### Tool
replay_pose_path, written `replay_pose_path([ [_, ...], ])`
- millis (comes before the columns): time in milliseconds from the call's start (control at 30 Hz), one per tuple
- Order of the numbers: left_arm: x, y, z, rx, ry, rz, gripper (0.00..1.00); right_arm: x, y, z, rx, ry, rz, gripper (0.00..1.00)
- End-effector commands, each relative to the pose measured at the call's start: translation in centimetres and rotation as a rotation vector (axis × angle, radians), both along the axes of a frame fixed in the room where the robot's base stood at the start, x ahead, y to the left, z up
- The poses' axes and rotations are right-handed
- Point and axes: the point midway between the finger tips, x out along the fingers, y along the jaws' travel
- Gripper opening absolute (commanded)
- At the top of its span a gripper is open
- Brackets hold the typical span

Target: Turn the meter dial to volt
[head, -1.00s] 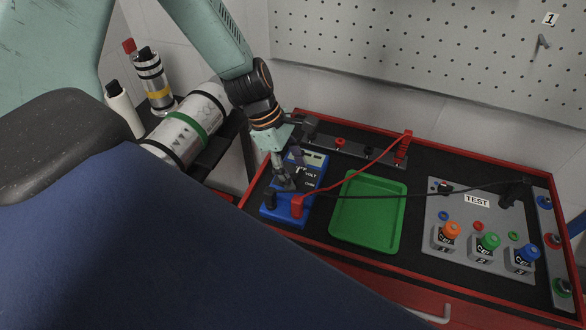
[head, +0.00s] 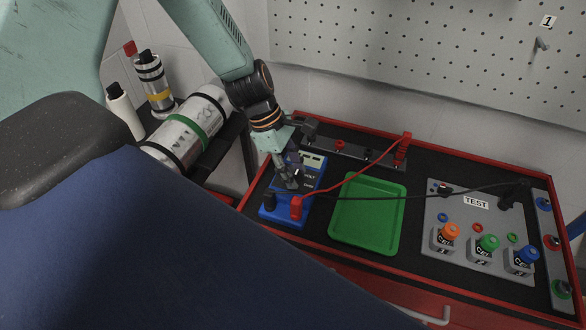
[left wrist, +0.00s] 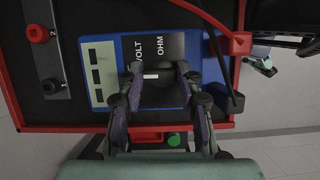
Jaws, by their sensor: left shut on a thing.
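The blue meter (head: 312,188) lies at the left end of the bench. In the left wrist view its blue body (left wrist: 118,42) carries a display panel and the VOLT (left wrist: 138,52) and OHM (left wrist: 161,47) labels. The black dial (left wrist: 160,92) has a white mark nearer the VOLT side. My left gripper (head: 289,181) reaches down onto the meter, and its fingers (left wrist: 159,76) are closed on either side of the dial. The fingers and arm partly hide the dial in the head view. My right gripper is not in view.
A green tray (head: 368,213) lies beside the meter. A TEST panel (head: 470,235) with coloured knobs is further right. A terminal strip (head: 350,150) runs behind.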

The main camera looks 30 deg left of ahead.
Motion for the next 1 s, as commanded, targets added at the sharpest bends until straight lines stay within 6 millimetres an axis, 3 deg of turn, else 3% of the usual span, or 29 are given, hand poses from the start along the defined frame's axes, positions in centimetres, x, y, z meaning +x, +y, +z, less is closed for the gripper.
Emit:
replay_pose_path([
  [1000, 0.3, -0.3, -0.1, -0.002, 0.006, -0.686, 0.04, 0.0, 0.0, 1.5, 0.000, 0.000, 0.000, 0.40],
])
